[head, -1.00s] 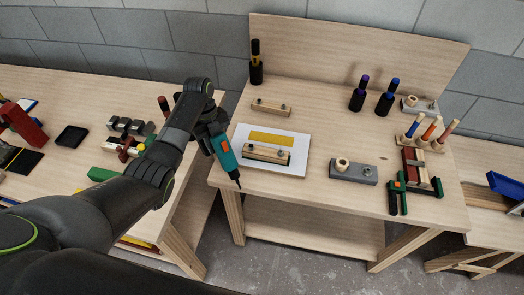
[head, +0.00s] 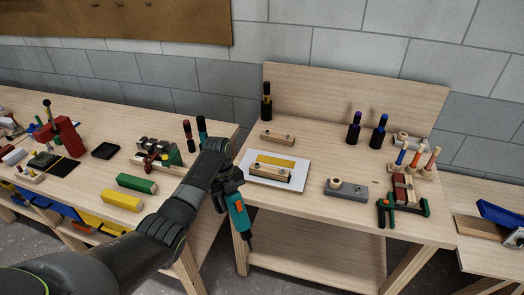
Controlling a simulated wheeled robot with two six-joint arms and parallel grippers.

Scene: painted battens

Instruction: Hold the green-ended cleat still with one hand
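A wooden cleat (head: 269,173) with two dark knobs lies on a white sheet (head: 301,168), in front of a yellow strip (head: 276,161). A second wooden cleat (head: 277,138) lies behind the sheet. I cannot make out green ends on either. My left gripper (head: 229,186) is shut on a teal and orange power screwdriver (head: 239,217), which hangs tip down at the bench's front left corner, left of the sheet and apart from both cleats. My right gripper is not in view.
A grey block with a wooden ring (head: 346,188), a tool rack (head: 414,168) and green-and-black clamps (head: 386,211) stand to the right. Dark bottles (head: 354,128) stand at the back. The left bench holds a green block (head: 137,183), a yellow block (head: 122,201) and a red press (head: 66,134).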

